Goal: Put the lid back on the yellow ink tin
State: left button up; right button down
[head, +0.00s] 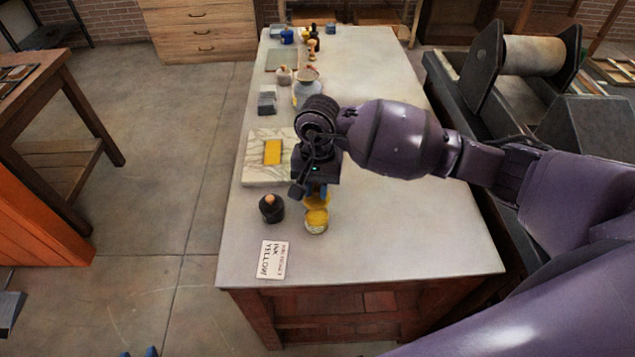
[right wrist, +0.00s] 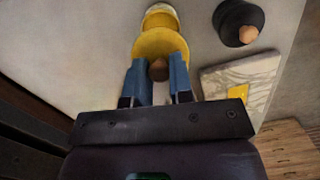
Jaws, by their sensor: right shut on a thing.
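The yellow ink tin (head: 316,228) stands on the table near its front end, with yellow ink on top; its rim also shows in the right wrist view (right wrist: 160,12). My right gripper (head: 316,188) is shut on the brown knob (right wrist: 159,70) of the yellow lid (right wrist: 160,42). The lid is beside the tin's far side in the head view (head: 317,200), overlapping it in the picture; I cannot tell how high it is or whether they touch. My left gripper (head: 138,354) shows only two blue fingertips, apart, at the bottom edge.
A black pot with a wooden knob (head: 270,208) stands left of the tin. A marble slab (head: 262,176) with a yellow patch lies behind. Jars and bottles (head: 308,85) stand farther back. The table's front right is clear.

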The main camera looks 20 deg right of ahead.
notch_tip(320, 180, down, 2)
jog(key=shift+f+b, duration=0.1)
jog(key=shift+b, duration=0.25)
jog(key=shift+f+b, duration=0.45)
jog(key=shift+f, duration=0.5)
jog(key=shift+f+b, duration=0.7)
jog(key=shift+f, duration=0.2)
jog(key=shift+b, duration=0.3)
jog(key=shift+f, duration=0.15)
dwell(0.9)
